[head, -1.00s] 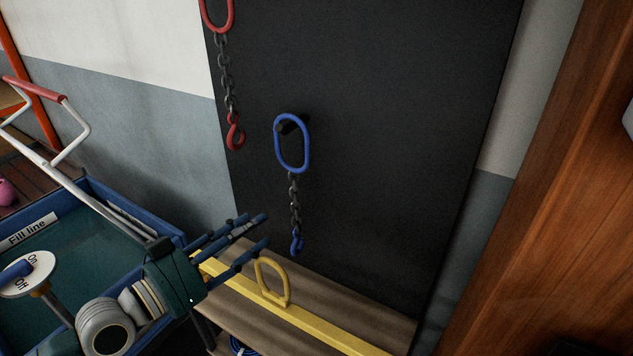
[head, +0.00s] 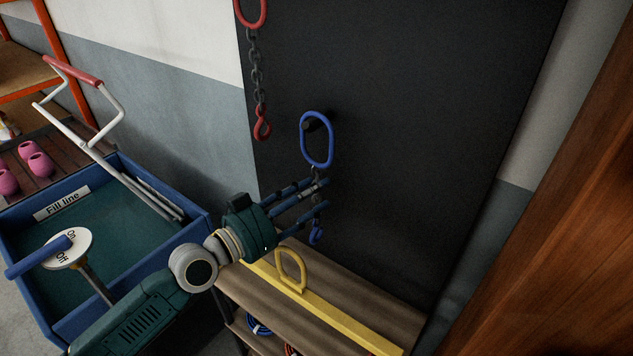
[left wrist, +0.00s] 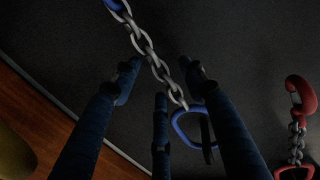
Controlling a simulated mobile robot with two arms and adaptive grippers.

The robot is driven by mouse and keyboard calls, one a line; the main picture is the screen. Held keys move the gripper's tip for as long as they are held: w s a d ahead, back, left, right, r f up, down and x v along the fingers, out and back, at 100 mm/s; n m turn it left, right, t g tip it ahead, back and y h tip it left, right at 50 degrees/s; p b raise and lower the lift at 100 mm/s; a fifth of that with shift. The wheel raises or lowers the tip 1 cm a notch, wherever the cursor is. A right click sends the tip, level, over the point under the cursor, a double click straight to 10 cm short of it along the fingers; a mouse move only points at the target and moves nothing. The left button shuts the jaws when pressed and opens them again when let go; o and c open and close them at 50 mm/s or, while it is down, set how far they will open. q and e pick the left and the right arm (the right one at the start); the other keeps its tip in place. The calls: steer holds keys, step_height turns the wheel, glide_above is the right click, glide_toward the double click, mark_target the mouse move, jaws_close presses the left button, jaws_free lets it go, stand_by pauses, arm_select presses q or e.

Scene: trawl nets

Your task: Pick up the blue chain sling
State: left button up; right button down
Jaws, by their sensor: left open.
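The blue chain sling (head: 317,140) hangs on a dark peg on the black board, with a blue oval ring on top, a grey chain and a blue hook (head: 316,235) at the bottom. My left gripper (head: 322,194) is open in front of its chain, and its fingers hide part of the chain. In the left wrist view the chain (left wrist: 150,55) runs between and beyond the spread fingers of the left gripper (left wrist: 155,85), with the blue ring (left wrist: 190,125) lower right. I cannot tell whether any finger touches the chain. My right gripper is not in view.
A red chain sling (head: 257,70) hangs to the left on the same board. A wooden bench (head: 370,290) with a yellow bar and loop (head: 292,270) stands below. A blue tank (head: 110,235) with a fill line is at left. A wooden panel (head: 540,230) is at right.

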arm_select(q)
steer(key=shift+x, duration=1.05)
steer(key=shift+c, duration=0.5)
jaws_close()
steer(key=shift+r, duration=0.15)
